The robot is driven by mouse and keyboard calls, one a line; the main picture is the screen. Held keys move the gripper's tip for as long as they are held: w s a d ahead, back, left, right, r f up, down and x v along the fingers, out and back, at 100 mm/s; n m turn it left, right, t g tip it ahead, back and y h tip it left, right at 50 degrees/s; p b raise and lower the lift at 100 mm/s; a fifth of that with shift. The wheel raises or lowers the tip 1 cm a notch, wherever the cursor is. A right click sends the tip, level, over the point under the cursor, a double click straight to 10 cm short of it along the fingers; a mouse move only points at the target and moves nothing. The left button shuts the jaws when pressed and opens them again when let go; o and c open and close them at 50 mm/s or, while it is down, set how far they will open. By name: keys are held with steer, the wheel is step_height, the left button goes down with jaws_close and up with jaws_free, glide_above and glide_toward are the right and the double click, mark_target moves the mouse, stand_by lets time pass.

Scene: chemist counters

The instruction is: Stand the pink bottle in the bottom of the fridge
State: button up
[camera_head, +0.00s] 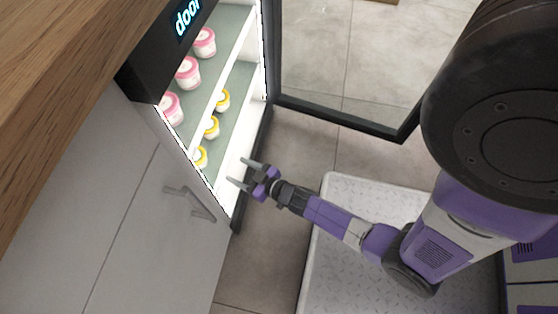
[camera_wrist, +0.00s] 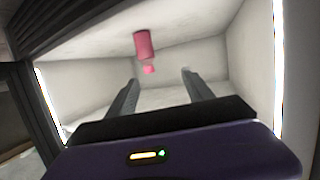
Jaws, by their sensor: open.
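The fridge (camera_head: 233,190) stands open with its inside lit. In the wrist view a pink bottle (camera_wrist: 144,44) shows inside a pale compartment, with a smaller pink part just below it in the picture. I cannot tell from this whether the bottle stands upright. My gripper (camera_head: 240,171) is at the lower part of the fridge opening. In the wrist view its two fingers (camera_wrist: 160,76) are spread, with nothing between them, and point into the compartment. The bottle is beyond the fingertips and apart from them. The head view does not show the bottle.
Pink-lidded tubs (camera_head: 188,73) and yellow-lidded jars (camera_head: 211,127) stand on the shelves above. The fridge door (camera_head: 345,116) is swung open at the right. A grey cabinet with a handle (camera_head: 190,203) and a wooden counter (camera_head: 65,60) lie on the left.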

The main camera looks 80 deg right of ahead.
steer(key=s+a+r+n+y, duration=0.2)
steer(key=s+a+r, duration=0.95)
steer(key=r, duration=0.35)
steer(key=s+a+r+y, duration=0.1)
steer(key=s+a+r, duration=0.1)
steer(key=r, duration=0.6)
steer(key=s+a+r+n+y, duration=0.1)
steer(key=s+r, duration=0.3)
steer(key=r, duration=0.5)
steer(key=shift+s+a+r+t+y, duration=0.2)
steer(key=shift+s+a+t+y, duration=0.15)
steer(key=shift+a, duration=0.5)
step_height(320, 180, up, 35)
steer(key=p, duration=3.5)
steer(key=shift+r, duration=0.15)
